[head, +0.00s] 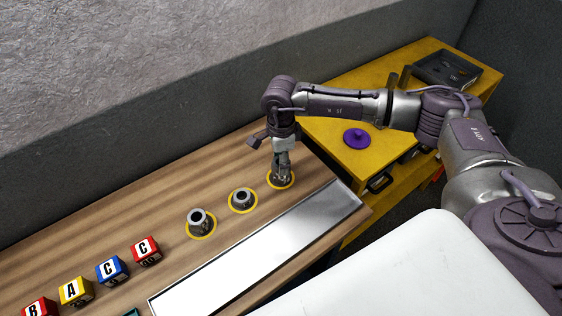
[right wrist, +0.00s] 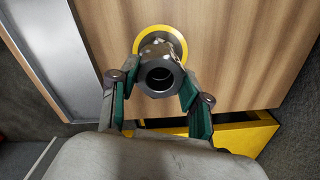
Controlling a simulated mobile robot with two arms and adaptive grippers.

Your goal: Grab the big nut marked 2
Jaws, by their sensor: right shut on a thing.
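My right gripper (head: 281,170) reaches down from above at the rightmost yellow ring on the wooden bench. In the right wrist view its two green-padded fingers (right wrist: 158,72) are closed on the sides of a grey metal nut (right wrist: 160,79) with a dark round hole. The nut is over or on the yellow ring (right wrist: 178,42); I cannot tell whether it is lifted. Two other grey nuts stand on yellow rings to the left, a middle one (head: 241,196) and a taller left one (head: 197,217). No number is readable on any nut. My left gripper is out of view.
A shiny metal strip (head: 262,245) lies along the bench's front. Lettered cubes, including a red one (head: 147,250) and a blue one (head: 111,270), stand at the left. A yellow cabinet (head: 330,135) at the right bears a purple knobbed disc (head: 356,139) and a dark tray (head: 446,70).

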